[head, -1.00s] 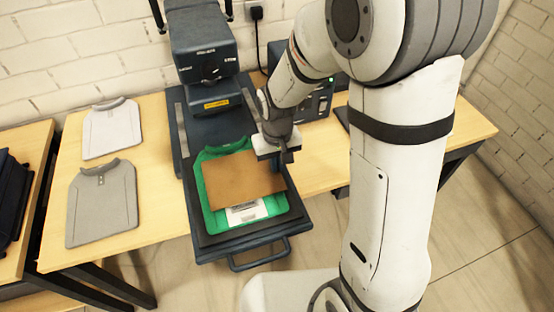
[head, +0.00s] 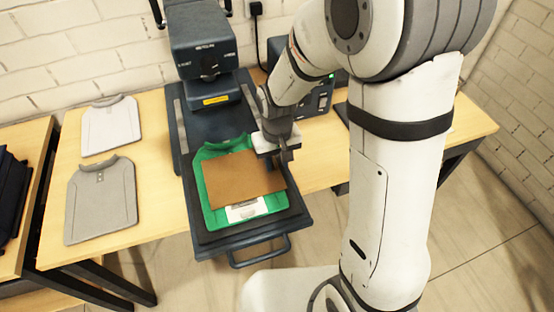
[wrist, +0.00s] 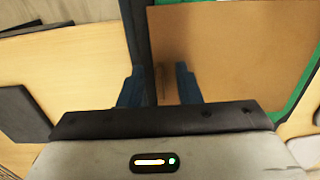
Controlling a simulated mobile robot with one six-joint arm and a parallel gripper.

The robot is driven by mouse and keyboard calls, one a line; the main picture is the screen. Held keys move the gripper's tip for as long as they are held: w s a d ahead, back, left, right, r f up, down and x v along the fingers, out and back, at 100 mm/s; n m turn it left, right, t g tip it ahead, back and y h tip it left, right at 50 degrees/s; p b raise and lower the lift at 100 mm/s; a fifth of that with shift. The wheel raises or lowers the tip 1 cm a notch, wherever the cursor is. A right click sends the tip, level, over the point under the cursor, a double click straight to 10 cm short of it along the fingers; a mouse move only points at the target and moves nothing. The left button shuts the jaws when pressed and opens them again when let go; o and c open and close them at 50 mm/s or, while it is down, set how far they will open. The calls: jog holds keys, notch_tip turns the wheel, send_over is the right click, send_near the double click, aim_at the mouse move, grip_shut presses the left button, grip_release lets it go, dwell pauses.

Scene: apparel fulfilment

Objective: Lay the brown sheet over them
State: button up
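The brown sheet (head: 243,181) lies over the middle of a green shirt (head: 212,215) on the dark press plate (head: 205,244). A white printed piece (head: 243,211) on the shirt shows beyond the sheet's front edge; how far it runs beneath is hidden. The sheet's right corner reaches beyond the shirt. My gripper (head: 284,165) is at the sheet's right edge, above the plate. In the wrist view its blue fingers (wrist: 159,88) are apart with nothing held between them; the brown sheet (wrist: 235,50) spreads to the right, under the right finger.
The press head (head: 205,60) stands behind the plate, swung clear of the shirt. A handle (head: 260,250) juts from the plate's front. A white shirt (head: 110,126) and a grey shirt (head: 101,200) lie on the wooden table (head: 155,190) to the left. A control box (head: 316,98) stands behind my gripper.

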jog(key=shift+r, duration=0.1)
notch_tip(320, 180, up, 8)
jog(key=shift+f, duration=0.2)
dwell(0.3)
